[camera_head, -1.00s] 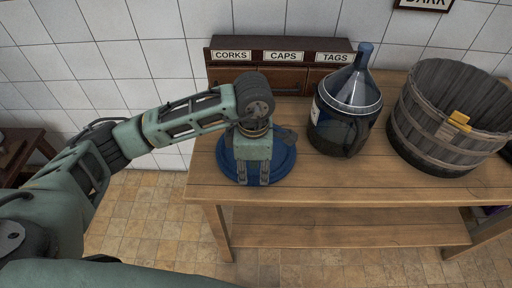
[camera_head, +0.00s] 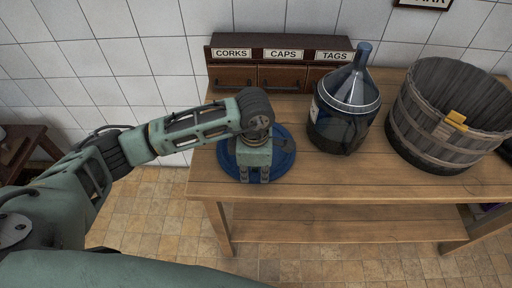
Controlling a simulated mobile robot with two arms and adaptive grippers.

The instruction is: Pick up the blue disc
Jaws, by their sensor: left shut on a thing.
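The blue disc (camera_head: 284,163) is a flat round plate at the left end of the wooden table. My left gripper (camera_head: 254,178) is over it, pointing down, and covers the middle of the disc. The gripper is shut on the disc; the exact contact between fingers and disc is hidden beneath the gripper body. I cannot tell whether the disc is lifted off the table top. My right gripper is not in view.
A dark glass demijohn (camera_head: 345,112) stands right of the disc. A wooden basket tub (camera_head: 420,125) with a yellow clip (camera_head: 456,118) is further right. A drawer box labelled corks, caps and tags (camera_head: 282,76) stands at the back. The table front (camera_head: 350,180) is clear.

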